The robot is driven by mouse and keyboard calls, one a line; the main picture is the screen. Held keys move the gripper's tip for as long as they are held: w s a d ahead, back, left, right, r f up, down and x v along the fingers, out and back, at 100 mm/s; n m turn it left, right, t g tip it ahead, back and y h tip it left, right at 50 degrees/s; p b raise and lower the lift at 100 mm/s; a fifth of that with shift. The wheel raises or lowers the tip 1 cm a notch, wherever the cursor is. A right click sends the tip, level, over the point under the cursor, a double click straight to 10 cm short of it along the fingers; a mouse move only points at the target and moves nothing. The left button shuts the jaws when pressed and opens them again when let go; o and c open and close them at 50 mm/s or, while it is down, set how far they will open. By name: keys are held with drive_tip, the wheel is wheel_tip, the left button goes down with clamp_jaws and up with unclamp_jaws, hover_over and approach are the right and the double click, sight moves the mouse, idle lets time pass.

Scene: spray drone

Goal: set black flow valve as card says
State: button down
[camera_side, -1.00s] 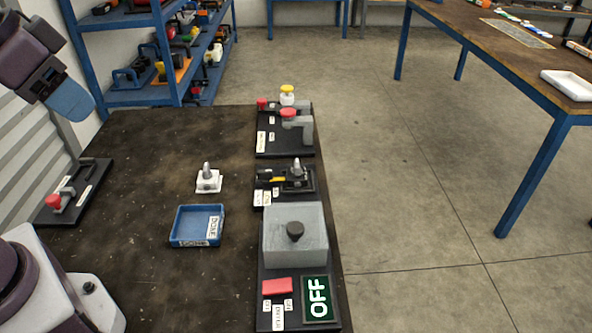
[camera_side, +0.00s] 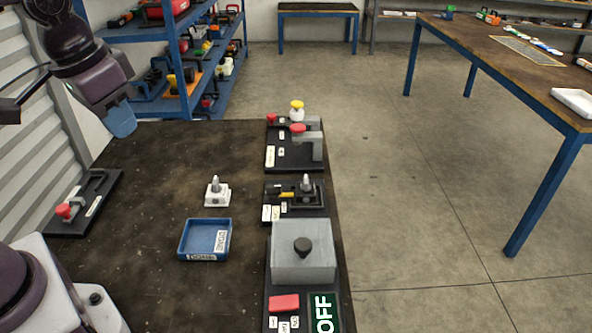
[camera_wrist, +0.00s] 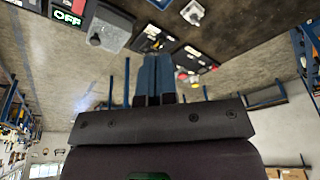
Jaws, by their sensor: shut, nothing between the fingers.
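A grey box with a round black knob (camera_side: 302,246) on top stands on a black plate at the table's right edge; it also shows in the wrist view (camera_wrist: 107,27). Behind it is a smaller black fixture (camera_side: 312,197) with a yellow strip and a silver upright tip. I cannot tell which of these is the flow valve. I cannot make out a card with readable settings; small white labels (camera_side: 283,322) are too small to read. My gripper (camera_side: 120,120) is shut and empty, raised over the table's far left, well away from both; its blue fingers meet in the wrist view (camera_wrist: 154,75).
A red switch block (camera_side: 284,303) and a green OFF sign (camera_side: 323,314) sit before the box. A blue DONE tray (camera_side: 185,240) and a white block with a silver tip (camera_side: 217,193) stand mid-table. Red-knobbed fixtures are at the far right (camera_side: 305,150) and left (camera_side: 85,205).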

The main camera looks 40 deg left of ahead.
drive_tip(key=w+a+f+m+g+h, duration=0.1)
drive_tip(key=w+a+f+m+g, duration=0.1)
drive_tip(key=w+f, duration=0.7)
drive_tip(key=m+t+h, duration=0.2)
drive_tip(key=m+h, duration=0.1)
drive_tip(key=m, duration=0.5)
approach(299, 187)
drive_tip(key=f, duration=0.2)
drive_tip(key=s+f, duration=0.1)
drive_tip(key=shift+s+a+f, duration=0.1)
drive_tip(key=shift+a+f, duration=0.3)
drive_tip(key=shift+w+d+f, duration=0.2)
drive_tip(key=shift+w+d, duration=1.25)
drive_tip(key=shift+w, duration=0.05)
drive_tip(key=shift+w+d+m, duration=0.25)
drive_tip(key=shift+w+m, duration=0.15)
drive_tip(key=shift+m, duration=0.3)
